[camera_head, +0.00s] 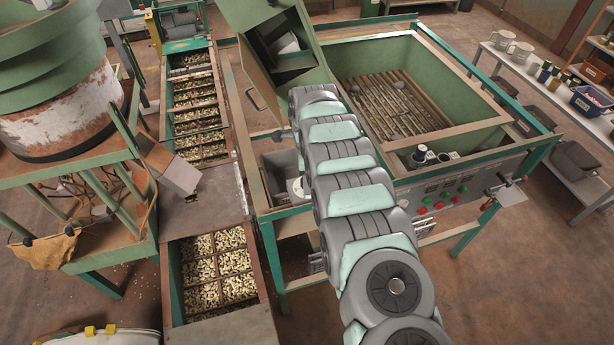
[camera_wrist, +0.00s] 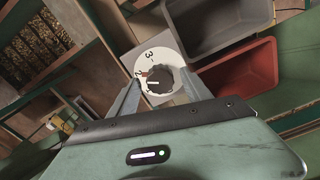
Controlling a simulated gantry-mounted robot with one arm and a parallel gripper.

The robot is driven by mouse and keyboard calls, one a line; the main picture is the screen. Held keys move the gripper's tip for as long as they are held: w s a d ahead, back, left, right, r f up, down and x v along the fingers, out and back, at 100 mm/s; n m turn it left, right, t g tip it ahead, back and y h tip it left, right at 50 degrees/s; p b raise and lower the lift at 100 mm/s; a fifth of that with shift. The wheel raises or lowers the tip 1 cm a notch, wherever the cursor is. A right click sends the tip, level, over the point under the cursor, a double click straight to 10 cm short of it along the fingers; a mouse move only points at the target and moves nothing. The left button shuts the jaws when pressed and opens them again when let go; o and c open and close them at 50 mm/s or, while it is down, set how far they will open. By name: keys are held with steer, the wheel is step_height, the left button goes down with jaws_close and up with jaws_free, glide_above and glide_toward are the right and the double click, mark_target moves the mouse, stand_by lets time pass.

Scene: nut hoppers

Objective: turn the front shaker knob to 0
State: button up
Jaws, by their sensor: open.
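The knob (camera_wrist: 158,83) is dark and scalloped, with a white pointer line, on a round white dial plate (camera_wrist: 158,61) in the wrist view. The figures 3 and 2 show on the upper left of the dial; the lower part is hidden by my gripper. The pointer is toward the left side, near the 2; its exact reading is unclear. My gripper (camera_wrist: 161,80) is open, with one finger on each side of the knob. I cannot tell whether the fingers touch it. In the head view, part of a white plate (camera_head: 296,188) shows beside my arm, which hides the gripper.
A grey bin (camera_wrist: 215,22) and a red bin (camera_wrist: 238,77) stand close to the right of the dial in the wrist view. A conveyor with nuts (camera_head: 220,265) runs at left in the head view. A control panel with buttons (camera_head: 440,195) is at right.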

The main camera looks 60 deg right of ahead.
steer(key=shift+f, duration=0.2)
jaws_close()
stand_by(0.6)
